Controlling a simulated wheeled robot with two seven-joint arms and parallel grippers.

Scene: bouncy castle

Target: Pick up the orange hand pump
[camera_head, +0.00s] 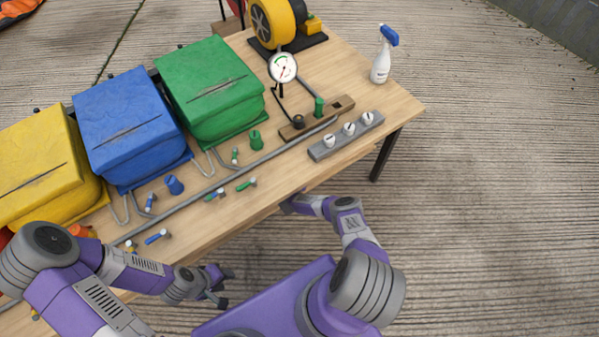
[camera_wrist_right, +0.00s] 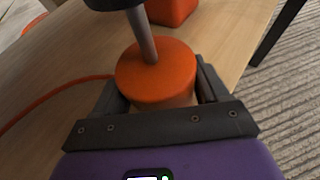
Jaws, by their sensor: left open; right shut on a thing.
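The orange hand pump (camera_wrist_right: 176,72) fills the middle of the right wrist view. It has a round orange body, a grey rod and a dark handle cut off by the top edge. My right gripper (camera_wrist_right: 160,90) is shut on its body, with one finger on each side. In the head view my right arm reaches to the table's front edge; its gripper and the pump in it are not visible there. My left gripper (camera_head: 225,287) is open and empty, just off the table's front edge in the head view.
Yellow (camera_head: 40,170), blue (camera_head: 125,125) and green (camera_head: 210,85) boxes stand on the wooden table (camera_head: 345,75). Several valves, a grey pipe, a gauge (camera_head: 283,67), a knob strip (camera_head: 346,140) and a spray bottle (camera_head: 381,62) surround them. An orange hose (camera_wrist_right: 45,98) trails left of the pump.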

